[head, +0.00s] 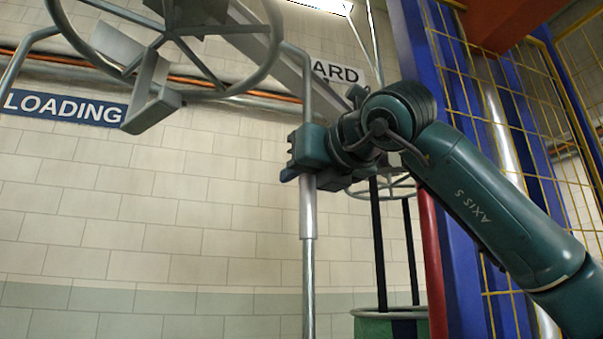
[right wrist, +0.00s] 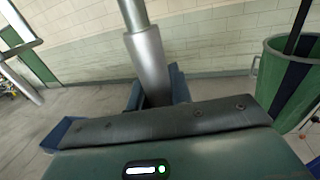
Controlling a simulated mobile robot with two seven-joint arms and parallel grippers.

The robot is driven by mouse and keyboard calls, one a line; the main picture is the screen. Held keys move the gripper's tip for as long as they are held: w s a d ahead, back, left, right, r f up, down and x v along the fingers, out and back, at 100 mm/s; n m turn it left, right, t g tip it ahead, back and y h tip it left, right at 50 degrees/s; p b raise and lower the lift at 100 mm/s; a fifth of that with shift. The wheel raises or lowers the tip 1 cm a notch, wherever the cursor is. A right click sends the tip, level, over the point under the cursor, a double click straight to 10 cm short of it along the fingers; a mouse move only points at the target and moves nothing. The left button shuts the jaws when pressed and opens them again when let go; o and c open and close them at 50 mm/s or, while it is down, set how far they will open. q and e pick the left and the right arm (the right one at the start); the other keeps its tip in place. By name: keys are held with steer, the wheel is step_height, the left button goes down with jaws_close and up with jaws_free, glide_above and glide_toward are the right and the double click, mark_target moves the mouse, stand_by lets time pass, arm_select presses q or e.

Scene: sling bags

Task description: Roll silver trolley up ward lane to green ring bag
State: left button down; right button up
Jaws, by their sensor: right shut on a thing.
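My right gripper (head: 308,160) is shut around an upright silver pole (head: 308,215), which I take to be the trolley's handle. In the right wrist view the pole (right wrist: 148,62) stands between the blue fingers (right wrist: 157,92). The pole runs up towards an overhead grey rail (head: 285,70); how it joins the trolley is unclear. A green bag with a dark stripe (head: 372,328) hangs by dark straps below a spoked ring (head: 395,188), right of the pole. The bag also shows at the right of the right wrist view (right wrist: 283,82). My left gripper is out of view.
A large spoked grey ring (head: 272,45) hangs at the upper left. A LOADING sign (head: 65,107) and a partly hidden sign ending ARD (head: 338,72) are on the tiled wall. Blue posts and yellow mesh (head: 510,150) stand at right. Bare floor (right wrist: 215,90) lies between pole and bag.

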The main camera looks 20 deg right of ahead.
jaws_close()
